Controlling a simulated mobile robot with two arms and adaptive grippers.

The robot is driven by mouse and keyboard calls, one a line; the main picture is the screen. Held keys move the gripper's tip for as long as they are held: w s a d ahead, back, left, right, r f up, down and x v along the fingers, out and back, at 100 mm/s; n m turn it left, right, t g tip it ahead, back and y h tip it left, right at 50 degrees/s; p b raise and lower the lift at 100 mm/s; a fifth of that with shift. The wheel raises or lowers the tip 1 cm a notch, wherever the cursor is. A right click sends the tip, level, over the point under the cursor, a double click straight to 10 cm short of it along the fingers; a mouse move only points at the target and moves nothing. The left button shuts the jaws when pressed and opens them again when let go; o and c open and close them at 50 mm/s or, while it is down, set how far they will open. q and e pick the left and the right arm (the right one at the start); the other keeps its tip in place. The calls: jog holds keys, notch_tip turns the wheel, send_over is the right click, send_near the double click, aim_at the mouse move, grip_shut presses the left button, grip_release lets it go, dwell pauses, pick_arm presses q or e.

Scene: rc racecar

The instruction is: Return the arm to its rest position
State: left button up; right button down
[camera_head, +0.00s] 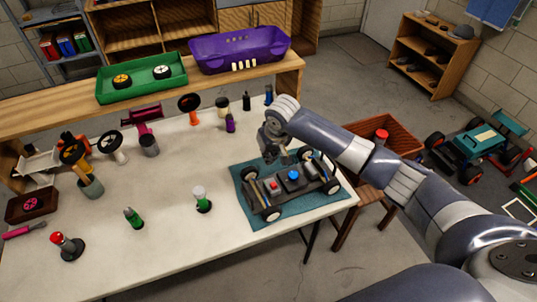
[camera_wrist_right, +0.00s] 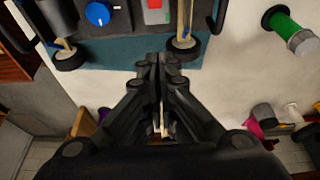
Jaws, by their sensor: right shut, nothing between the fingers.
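My right arm (camera_head: 340,145) reaches in from the right side of the head view, over the table. My right gripper (camera_head: 272,147) hangs above the table behind the dark RC car chassis (camera_head: 262,198), apart from it. In the right wrist view the gripper (camera_wrist_right: 160,62) is shut, with nothing between its fingers. The chassis, with a blue knob (camera_wrist_right: 97,14) and a red button, shows at the top of that view. It stands on a teal mat (camera_head: 250,218). My left gripper is not in view.
The white table (camera_head: 150,255) holds several upright tools and wheels. A green tray (camera_head: 140,88) and a purple bin (camera_head: 240,60) stand on the raised wooden shelf behind. A brown crate (camera_head: 385,135) is beyond my arm. A teal car (camera_head: 475,145) is at the right.

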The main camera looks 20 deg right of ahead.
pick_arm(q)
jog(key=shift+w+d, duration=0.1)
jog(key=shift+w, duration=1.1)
pick_arm(e)
jog(key=shift+s+r, duration=0.1)
jog(key=shift+r, duration=0.15)
